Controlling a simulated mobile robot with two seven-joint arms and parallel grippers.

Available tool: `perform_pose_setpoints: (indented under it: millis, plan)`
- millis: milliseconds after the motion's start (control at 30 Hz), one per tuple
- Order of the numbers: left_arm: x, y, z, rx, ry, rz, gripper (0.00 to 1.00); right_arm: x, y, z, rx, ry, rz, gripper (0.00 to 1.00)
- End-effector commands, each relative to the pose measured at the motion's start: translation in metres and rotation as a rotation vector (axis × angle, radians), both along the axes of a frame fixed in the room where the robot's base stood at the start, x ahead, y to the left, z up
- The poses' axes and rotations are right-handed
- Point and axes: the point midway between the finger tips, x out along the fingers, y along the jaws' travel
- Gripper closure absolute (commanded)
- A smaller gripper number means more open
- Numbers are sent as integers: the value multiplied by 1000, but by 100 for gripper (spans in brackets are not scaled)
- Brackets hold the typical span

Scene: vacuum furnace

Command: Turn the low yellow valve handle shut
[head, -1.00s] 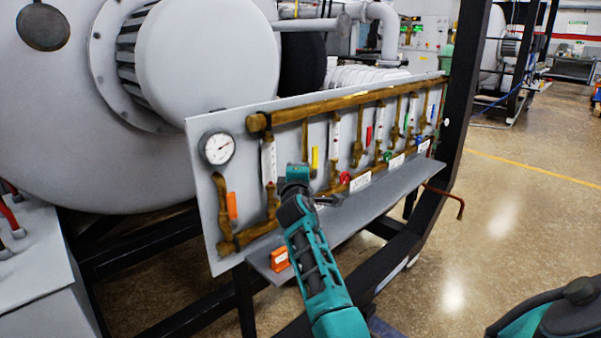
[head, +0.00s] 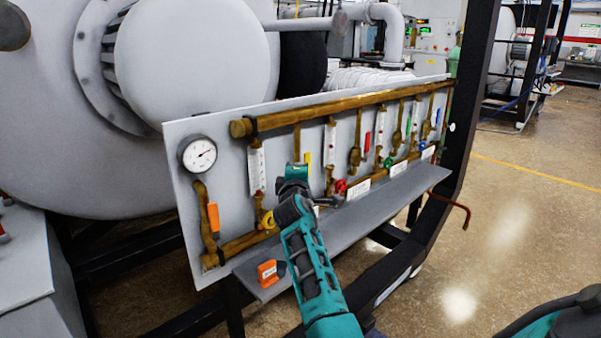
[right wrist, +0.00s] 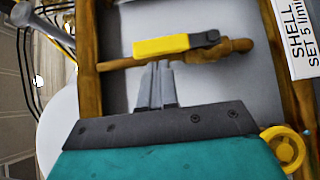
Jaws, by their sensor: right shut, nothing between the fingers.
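A yellow lever handle (head: 308,161) sits on a thin brass pipe of the grey panel (head: 228,200), lying along the pipe. It also shows in the right wrist view (right wrist: 162,46), at the top. A small round yellow handwheel (head: 268,220) is lower on the panel, left of my arm, and at the right edge of the right wrist view (right wrist: 284,148). My right gripper (right wrist: 159,66) is shut and empty, its fingertips close beside the lever; I cannot tell whether they touch it. In the head view its fingers are hidden behind its body. My left gripper is not in view.
A grey shelf (head: 365,207) juts out below the panel, with an orange box (head: 268,273) at its near end. A pressure gauge (head: 198,154) and an orange handle (head: 213,217) are at the left. A black frame post (head: 470,100) stands right. The floor right of it is open.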

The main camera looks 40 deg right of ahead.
Motion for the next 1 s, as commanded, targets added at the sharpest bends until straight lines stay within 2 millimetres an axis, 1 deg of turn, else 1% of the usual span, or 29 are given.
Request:
perform_pose_setpoints:
  millis: [633, 767, 900, 1000]
  plan:
    - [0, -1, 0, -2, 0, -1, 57, 0, 2, 0, 0, 0, -1, 100]
    - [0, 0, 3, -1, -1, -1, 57, 1, 2, 2, 7, 1, -1, 100]
    - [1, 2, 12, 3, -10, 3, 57, 2, 0, 6, 37, 3, -1, 100]
    - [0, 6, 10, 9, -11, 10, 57, 3, -1, 4, 51, 5, -1, 100]
